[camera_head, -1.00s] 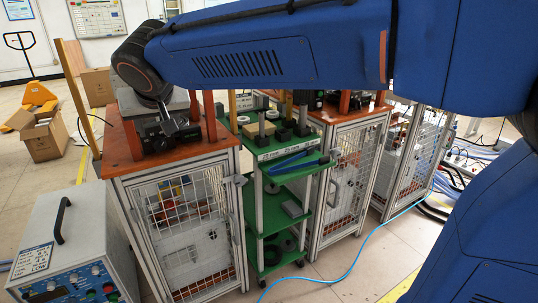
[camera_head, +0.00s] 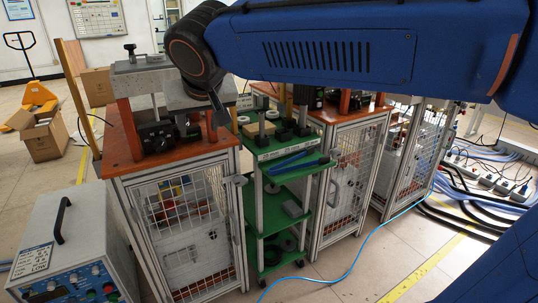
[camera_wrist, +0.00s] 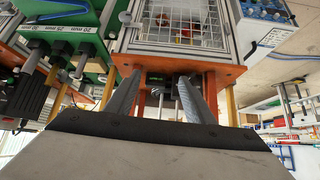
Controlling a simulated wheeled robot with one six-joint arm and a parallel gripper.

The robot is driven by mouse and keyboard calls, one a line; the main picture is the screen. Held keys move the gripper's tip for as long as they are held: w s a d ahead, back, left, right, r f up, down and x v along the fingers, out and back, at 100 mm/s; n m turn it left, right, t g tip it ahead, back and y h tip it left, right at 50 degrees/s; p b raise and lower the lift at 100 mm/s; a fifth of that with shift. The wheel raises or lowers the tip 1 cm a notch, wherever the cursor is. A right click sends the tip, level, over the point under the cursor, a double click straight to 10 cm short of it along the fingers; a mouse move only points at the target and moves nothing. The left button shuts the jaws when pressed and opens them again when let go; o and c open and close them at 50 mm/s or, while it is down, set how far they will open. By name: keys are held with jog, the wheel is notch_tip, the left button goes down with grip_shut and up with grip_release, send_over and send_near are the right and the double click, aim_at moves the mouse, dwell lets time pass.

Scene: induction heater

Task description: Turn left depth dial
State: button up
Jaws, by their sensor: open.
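A black device (camera_head: 155,136) with small knobs sits on the left orange-topped bench (camera_head: 170,163), under a grey raised plate (camera_head: 141,70). In the wrist view, dark parts with a small green light (camera_wrist: 154,92) show between my fingers, partly hidden. I cannot make out clearly which knob is the left depth dial. My gripper (camera_head: 217,108) is at the right part of this bench, to the right of the black device. In the wrist view my gripper (camera_wrist: 158,90) has its two fingers apart, with nothing held between them.
A green shelf cart (camera_head: 285,153) stands right of the bench, with a second caged bench (camera_head: 345,165) beyond it. A control box (camera_head: 60,245) with a handle stands at the lower left. A blue hose (camera_head: 365,240) lies on the floor.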

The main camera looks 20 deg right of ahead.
jog(key=s+d+f, duration=0.2)
jog(key=d+f, duration=0.1)
jog(key=d, duration=0.4)
jog(key=s+d+f+g+h, duration=0.1)
jog(key=s+d+f, duration=0.2)
jog(key=d, duration=0.5)
jog(key=shift+s+f+m, duration=0.25)
jog(key=shift+f+m, duration=0.05)
jog(key=shift+f, duration=0.35)
jog(key=shift+w, duration=0.1)
